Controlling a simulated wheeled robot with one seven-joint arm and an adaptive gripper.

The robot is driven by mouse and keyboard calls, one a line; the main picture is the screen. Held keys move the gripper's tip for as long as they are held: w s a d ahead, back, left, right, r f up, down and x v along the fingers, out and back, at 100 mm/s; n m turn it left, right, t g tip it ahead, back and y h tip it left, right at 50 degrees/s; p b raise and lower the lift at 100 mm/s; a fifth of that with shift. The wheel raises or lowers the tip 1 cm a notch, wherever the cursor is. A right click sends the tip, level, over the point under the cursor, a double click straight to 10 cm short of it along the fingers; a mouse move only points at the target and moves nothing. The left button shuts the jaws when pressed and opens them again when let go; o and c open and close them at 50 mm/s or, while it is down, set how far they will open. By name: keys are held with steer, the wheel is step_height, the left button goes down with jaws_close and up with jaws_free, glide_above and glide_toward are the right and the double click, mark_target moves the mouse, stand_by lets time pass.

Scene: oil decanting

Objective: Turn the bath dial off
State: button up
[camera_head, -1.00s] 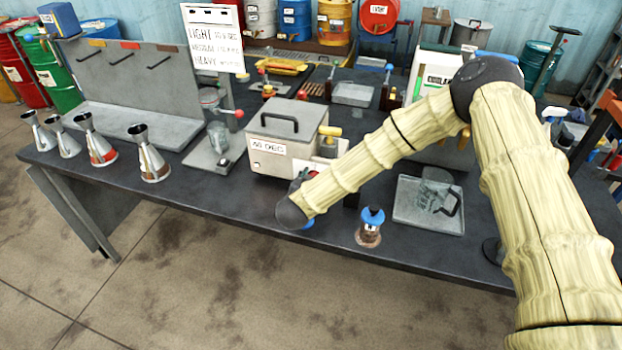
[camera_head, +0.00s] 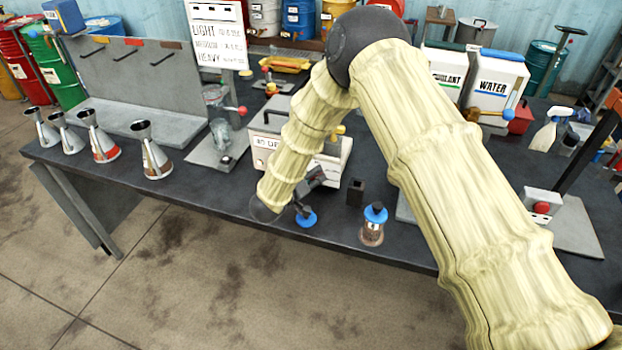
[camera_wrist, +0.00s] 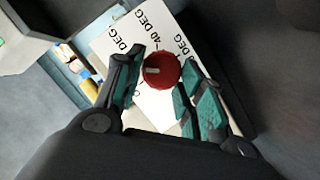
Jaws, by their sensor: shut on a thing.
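The bath (camera_head: 262,120) is a pale grey box with a lid and black handle, left of the middle of the bench in the head view; my arm hides part of its front. Its dial is a red round knob (camera_wrist: 161,72) on a white plate (camera_wrist: 118,45) with "40 DEG" and other "DEG" labels in the wrist view. A pale mark shows on the knob's left part. My gripper (camera_wrist: 163,66) has a finger on either side of the knob and is shut on it. In the head view my gripper (camera_head: 312,182) is by the bath's front right, partly hidden.
A blue-topped bottle (camera_head: 373,226) and a small dark block (camera_head: 355,192) stand right of my gripper. A blue round piece (camera_head: 305,218) lies just below it. Metal funnels (camera_head: 152,152) stand at the left. A glass vessel on a stand (camera_head: 220,135) is left of the bath.

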steer(key=n+h+b, duration=0.1)
steer(key=n, duration=0.1)
steer(key=f+n+h+b, duration=0.1)
steer(key=n, duration=0.1)
steer(key=shift+a, duration=0.2)
steer(key=shift+n+t+h+b, duration=0.4)
steer(key=shift+n+h+b, duration=0.1)
steer(key=shift+n+b, duration=0.5)
steer(key=o, duration=1)
steer(key=shift+r, duration=0.1)
steer(key=v, duration=1.2)
steer(key=shift+a, duration=0.1)
